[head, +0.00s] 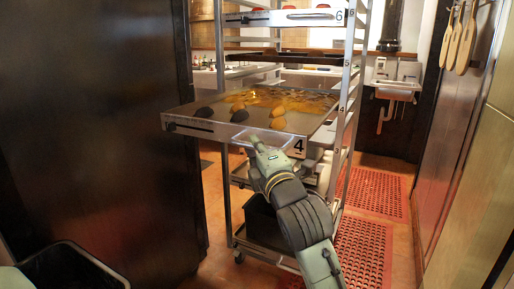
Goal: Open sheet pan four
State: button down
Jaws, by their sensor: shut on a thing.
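Sheet pan four (188,125) is a wide metal pan on the rack, with a "4" label on the right of its front edge. It sticks out from the rack toward me and holds dark and golden food pieces. My gripper (254,139) is at the middle of its front edge, over the handle area. It is shut on the pan's front handle, and the fingertips are small and partly hidden against the pan.
The wheeled metal rack (351,95) holds pan six (283,18) above and a dark bin (264,222) below. A dark wall (90,130) stands close on the left. Red floor mats (362,250) lie at right, and a black bin (70,268) is at lower left.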

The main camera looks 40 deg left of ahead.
jog(key=c, duration=1.6)
grip_release()
jog(key=shift+d, duration=0.1)
jog(key=v, duration=0.7)
jog(key=shift+s, duration=0.2)
jog(key=shift+d, duration=0.1)
